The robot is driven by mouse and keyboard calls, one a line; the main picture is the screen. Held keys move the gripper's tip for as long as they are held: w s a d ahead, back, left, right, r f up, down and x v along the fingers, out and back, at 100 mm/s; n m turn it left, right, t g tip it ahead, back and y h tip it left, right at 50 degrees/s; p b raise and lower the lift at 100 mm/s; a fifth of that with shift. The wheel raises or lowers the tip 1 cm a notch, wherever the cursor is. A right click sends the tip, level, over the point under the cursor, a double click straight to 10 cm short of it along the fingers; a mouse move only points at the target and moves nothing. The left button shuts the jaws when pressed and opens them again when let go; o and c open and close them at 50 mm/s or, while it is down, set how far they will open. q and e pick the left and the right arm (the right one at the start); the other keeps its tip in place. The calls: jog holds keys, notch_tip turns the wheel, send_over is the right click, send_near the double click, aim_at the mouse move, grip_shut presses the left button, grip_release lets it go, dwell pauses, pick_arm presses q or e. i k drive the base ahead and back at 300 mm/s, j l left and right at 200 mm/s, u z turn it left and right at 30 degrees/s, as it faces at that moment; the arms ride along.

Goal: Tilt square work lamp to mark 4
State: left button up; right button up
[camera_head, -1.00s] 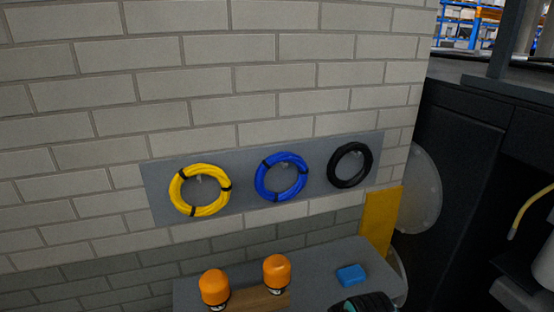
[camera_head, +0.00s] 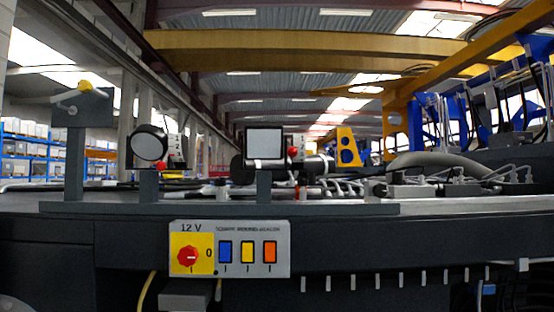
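The square work lamp (camera_head: 264,143) stands on a dark post near the middle of the head view. Its pale square face in a black frame points towards me and looks about upright. A red knob (camera_head: 293,152) and a small marked scale plate (camera_head: 299,142) sit at its right side. The marks on the plate are too small to read, so I cannot tell which one the lamp is at. A round work lamp (camera_head: 150,146) stands on another post to the left, with its own scale plate (camera_head: 172,149) marked with numbers. Neither gripper shows in the head view.
A 12 V panel (camera_head: 230,249) with a red rotary switch (camera_head: 188,257) and blue, yellow and orange switches is on the chassis front. A post with a yellow-knobbed lever (camera_head: 85,87) stands far left. Hoses and a blue-holed yellow bracket (camera_head: 347,147) lie behind the lamps.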

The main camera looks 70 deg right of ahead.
aim_at(261, 141)
jog(key=l+z, duration=0.1)
jog(key=z, duration=0.35)
jog(key=l+z, duration=0.1)
jog(key=z, duration=0.4)
jog(key=l+z, duration=0.15)
jog(key=z, duration=0.3)
jog(key=l+z, duration=0.1)
jog(key=z, duration=0.35)
jog(key=l+z, duration=0.1)
jog(key=z, duration=0.4)
